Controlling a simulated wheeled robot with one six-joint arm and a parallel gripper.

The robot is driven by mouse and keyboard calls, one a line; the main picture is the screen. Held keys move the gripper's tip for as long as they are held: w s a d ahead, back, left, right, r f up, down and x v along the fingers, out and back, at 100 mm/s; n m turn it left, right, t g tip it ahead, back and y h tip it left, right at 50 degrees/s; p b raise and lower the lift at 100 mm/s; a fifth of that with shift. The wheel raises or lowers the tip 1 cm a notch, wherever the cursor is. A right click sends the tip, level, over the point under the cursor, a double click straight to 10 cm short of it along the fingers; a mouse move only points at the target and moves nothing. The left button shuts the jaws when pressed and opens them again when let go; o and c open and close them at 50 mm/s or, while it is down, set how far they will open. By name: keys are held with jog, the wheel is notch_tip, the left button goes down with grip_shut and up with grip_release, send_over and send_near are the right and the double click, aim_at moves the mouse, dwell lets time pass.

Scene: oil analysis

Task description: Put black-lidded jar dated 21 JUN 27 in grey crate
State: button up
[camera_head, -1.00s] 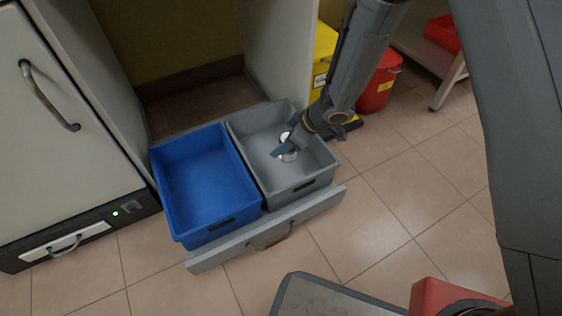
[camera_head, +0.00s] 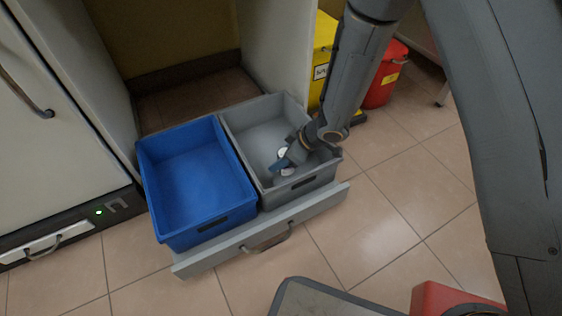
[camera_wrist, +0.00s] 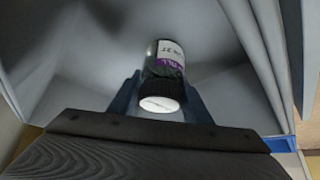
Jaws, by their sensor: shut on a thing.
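The grey crate (camera_head: 252,138) sits on the right side of a pulled-out drawer in the head view. My gripper (camera_head: 284,163) reaches down inside it, towards its front right. In the wrist view my gripper (camera_wrist: 162,92) is shut on a jar (camera_wrist: 168,62), with one dark finger on each side. The jar is dark, with a white label, a purple band and a pale round disc on the end towards the camera. The label's date is too small and turned to read fully. I cannot tell whether the jar touches the crate floor.
An empty blue crate (camera_head: 195,175) stands directly left of the grey one in the drawer (camera_head: 225,252). A white cabinet (camera_head: 60,120) is at the left. A yellow bin (camera_head: 322,60) and a red bin (camera_head: 385,82) stand behind at the right.

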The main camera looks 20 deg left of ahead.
jog(key=shift+f, duration=0.4)
jog(key=o, duration=1.2)
jog(key=shift+r, duration=0.1)
